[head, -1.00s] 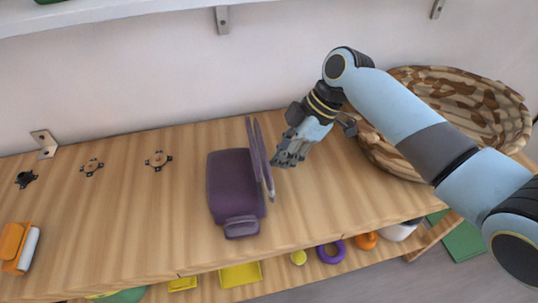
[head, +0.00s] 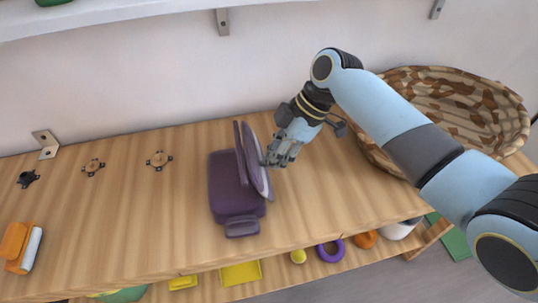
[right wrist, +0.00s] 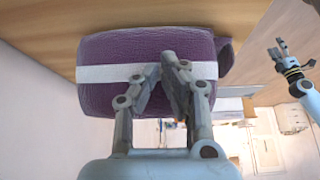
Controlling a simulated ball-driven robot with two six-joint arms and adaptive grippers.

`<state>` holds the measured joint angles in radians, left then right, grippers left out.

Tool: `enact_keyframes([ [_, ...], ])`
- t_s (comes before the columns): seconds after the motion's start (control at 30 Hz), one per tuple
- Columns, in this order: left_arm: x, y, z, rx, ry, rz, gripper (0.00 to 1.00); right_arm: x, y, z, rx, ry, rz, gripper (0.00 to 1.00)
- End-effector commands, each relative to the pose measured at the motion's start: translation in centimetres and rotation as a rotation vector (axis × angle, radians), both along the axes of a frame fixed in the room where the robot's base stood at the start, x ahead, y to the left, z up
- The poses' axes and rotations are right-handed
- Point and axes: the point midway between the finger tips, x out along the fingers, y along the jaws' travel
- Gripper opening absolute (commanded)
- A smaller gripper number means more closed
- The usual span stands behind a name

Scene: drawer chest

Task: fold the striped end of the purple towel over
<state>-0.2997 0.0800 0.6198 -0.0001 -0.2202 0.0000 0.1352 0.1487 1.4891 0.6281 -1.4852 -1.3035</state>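The purple towel (head: 228,186) lies on the wooden top of the chest in the head view, with one end standing up as a flap (head: 257,165) along its right side. In the right wrist view the flap's purple face (right wrist: 125,48) carries a white stripe (right wrist: 100,73). My right gripper (head: 272,162) is right beside the flap's outer face. In the right wrist view its fingertips (right wrist: 160,65) come close together in front of the stripe, with no cloth seen between them. My left gripper (right wrist: 279,48) shows small at the right of that view, fingers apart and empty.
A brown patterned basket (head: 455,100) stands at the back right. An orange and white item (head: 22,248) lies at the left. Small knob-like pieces (head: 159,159) sit near the wall. A lower level holds several items, including a purple ring (head: 331,251). The top left of the towel is clear.

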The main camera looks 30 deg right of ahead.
Motion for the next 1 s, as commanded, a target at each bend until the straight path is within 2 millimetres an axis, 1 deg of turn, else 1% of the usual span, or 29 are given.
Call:
enact_keyframes([
  [0.13, 0.0, 0.0, 0.2, 0.000, 0.000, 0.000, 0.54, 0.1, 0.5, 0.1, 0.002, 0.000, 0.000, 0.04],
  [0.53, 0.0, 0.0, 0.2, 0.000, 0.000, 0.000, 0.54, 0.2, 0.6, 0.0, 0.001, 0.000, 0.000, 0.04],
  [0.83, 0.0, 0.0, 0.3, 0.000, 0.000, 0.000, 0.54, 0.5, 1.6, -0.1, 0.002, -0.001, 0.000, 0.04],
  [1.0, 0.0, 0.0, 0.3, 0.000, 0.000, 0.000, 0.54, 0.5, 1.8, -0.1, 0.001, -0.001, 0.000, 0.04],
])
